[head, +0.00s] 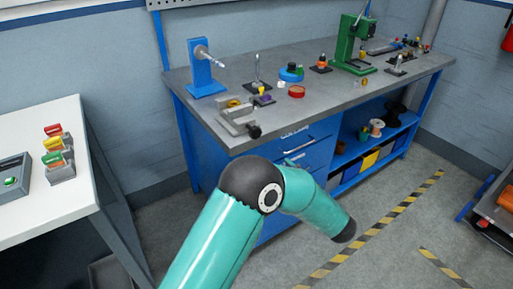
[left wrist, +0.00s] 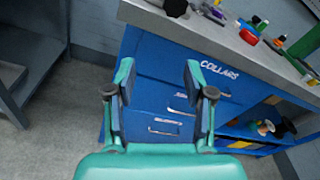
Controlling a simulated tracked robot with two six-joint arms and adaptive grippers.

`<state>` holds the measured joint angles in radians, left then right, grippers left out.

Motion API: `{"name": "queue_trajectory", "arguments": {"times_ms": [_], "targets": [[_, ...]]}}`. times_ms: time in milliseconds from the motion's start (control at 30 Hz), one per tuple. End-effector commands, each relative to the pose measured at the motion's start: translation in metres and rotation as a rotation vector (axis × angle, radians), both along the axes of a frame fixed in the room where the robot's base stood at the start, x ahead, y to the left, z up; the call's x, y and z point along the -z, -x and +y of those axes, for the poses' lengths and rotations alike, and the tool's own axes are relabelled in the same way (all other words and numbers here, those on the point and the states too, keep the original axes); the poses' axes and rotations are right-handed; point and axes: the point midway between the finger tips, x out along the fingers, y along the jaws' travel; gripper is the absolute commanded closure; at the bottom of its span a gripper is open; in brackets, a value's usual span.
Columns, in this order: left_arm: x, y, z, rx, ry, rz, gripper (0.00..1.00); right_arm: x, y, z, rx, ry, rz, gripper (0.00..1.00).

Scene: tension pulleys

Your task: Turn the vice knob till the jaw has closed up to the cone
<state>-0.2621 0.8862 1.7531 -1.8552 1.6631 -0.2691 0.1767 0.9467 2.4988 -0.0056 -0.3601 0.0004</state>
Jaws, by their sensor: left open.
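The grey vice (head: 236,121) sits at the front left edge of the grey workbench, with its black knob (head: 254,131) facing the bench edge. A small gold-brown piece (head: 233,103) shows at the vice's back; I cannot tell whether it is the cone or how wide the jaw gap is. In the left wrist view the dark knob (left wrist: 176,7) is at the top edge. My left gripper (left wrist: 160,88) is open and empty, in front of the blue drawers, below the bench top and apart from the knob. My right gripper is not in view.
The workbench (head: 330,95) also holds a blue stand (head: 203,70), a red round part (head: 297,91) and a green press (head: 354,45). Blue drawers (head: 300,145) with handles are under its top. A white table (head: 50,200) stands at the left. The floor in front is clear.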

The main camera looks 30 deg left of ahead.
Motion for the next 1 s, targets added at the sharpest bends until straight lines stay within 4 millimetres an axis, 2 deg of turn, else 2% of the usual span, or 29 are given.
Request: {"name": "queue_trajectory", "arguments": {"times_ms": [100, 267, 467, 800, 1000], "targets": [[-0.021, -0.007, -0.003, 0.009, -0.065, -0.060, 0.47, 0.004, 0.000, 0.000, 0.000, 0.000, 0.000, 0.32], [-0.027, -0.013, 0.009, 0.008, -0.078, -0.070, 0.47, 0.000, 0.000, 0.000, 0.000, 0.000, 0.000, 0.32], [-0.027, -0.029, 0.041, 0.005, -0.075, -0.068, 0.47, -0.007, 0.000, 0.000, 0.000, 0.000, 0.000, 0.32], [-0.026, -0.061, 0.107, 0.005, -0.075, -0.067, 0.47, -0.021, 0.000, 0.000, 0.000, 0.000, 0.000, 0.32], [-0.025, -0.075, 0.133, 0.007, -0.075, -0.067, 0.47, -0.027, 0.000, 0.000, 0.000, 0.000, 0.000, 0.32]]}}
